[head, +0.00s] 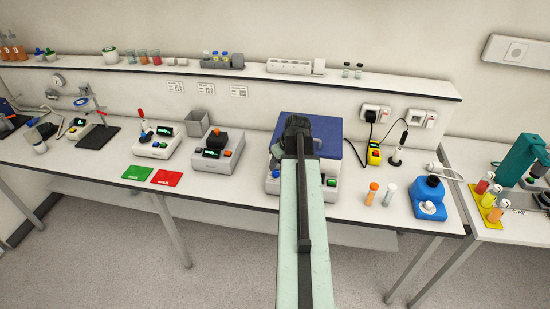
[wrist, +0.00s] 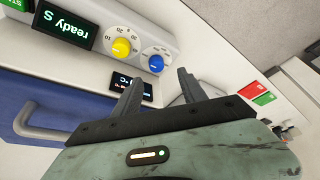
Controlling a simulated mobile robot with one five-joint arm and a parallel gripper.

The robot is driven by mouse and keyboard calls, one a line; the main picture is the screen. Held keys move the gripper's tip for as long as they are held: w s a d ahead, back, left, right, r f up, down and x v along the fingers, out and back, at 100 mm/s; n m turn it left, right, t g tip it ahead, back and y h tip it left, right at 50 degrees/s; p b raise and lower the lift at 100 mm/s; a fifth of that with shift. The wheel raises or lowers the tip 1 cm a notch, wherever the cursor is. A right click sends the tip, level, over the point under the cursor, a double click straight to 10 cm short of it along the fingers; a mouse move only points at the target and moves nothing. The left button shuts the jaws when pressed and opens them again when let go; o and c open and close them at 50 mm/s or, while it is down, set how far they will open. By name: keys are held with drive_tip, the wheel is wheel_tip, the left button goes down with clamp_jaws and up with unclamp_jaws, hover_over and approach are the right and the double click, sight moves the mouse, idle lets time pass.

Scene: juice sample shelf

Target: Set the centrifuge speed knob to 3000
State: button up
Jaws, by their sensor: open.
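The centrifuge has a blue lid (head: 342,146) and a pale front panel, partly hidden behind my arm in the head view. In the wrist view its panel carries a yellow knob (wrist: 121,47) with a numbered scale including 10, 20 and 30. A blue knob (wrist: 156,63) sits beside it; its scale is too small to read. I cannot tell which knob sets speed. A display (wrist: 66,27) reads "ready" and a second small display (wrist: 134,88) is partly covered by a finger. My gripper (wrist: 157,77) is open and empty, its fingertips near the blue knob.
The blue lid's handle (wrist: 40,127) is left of my gripper in the wrist view. Green (head: 138,172) and red (head: 168,177) mats lie left on the bench. Orange-capped (head: 373,193) and white-capped tubes and a blue device (head: 428,196) stand right of the centrifuge.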

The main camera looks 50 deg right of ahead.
sight(277, 172)
drive_tip(key=b+x, duration=0.7)
drive_tip(key=shift+s+d, duration=0.25)
drive_tip(key=shift+d, duration=0.1)
drive_tip(key=shift+w+f+b, duration=0.25)
drive_tip(key=shift+f+b, duration=0.15)
drive_tip(key=shift+r, duration=0.1)
